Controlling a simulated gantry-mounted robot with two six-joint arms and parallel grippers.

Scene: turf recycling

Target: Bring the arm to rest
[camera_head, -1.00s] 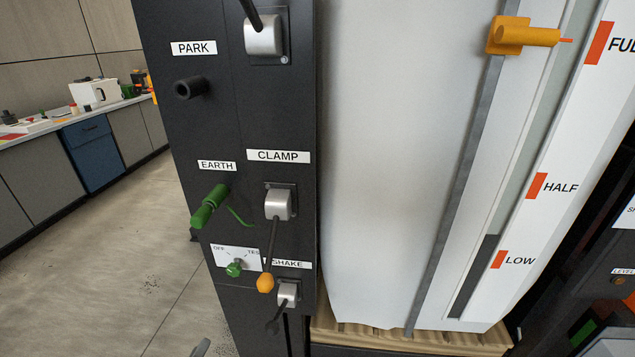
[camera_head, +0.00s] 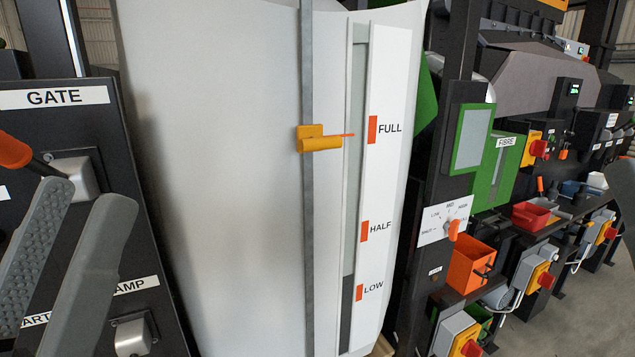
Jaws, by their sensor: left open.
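My left gripper (camera_head: 85,200) is in the lower left of the head view. Its two grey fingers are apart, with nothing seen between them. It is in front of the black control panel (camera_head: 130,232), overlapping the lower labels. The GATE lever's orange knob (camera_head: 12,150) and metal bracket (camera_head: 88,178) are just above and beside the fingers. Whether the fingers touch the lever cannot be told. My right gripper cannot be made out; a grey shape at the right edge is unclear.
A tall white hopper (camera_head: 225,200) with a yellow slider (camera_head: 320,144) and FULL, HALF and LOW marks fills the middle. On the right are a dial (camera_head: 446,219), an orange bin (camera_head: 468,268), a red tray (camera_head: 533,215) and several switch boxes. Grey floor shows at lower right.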

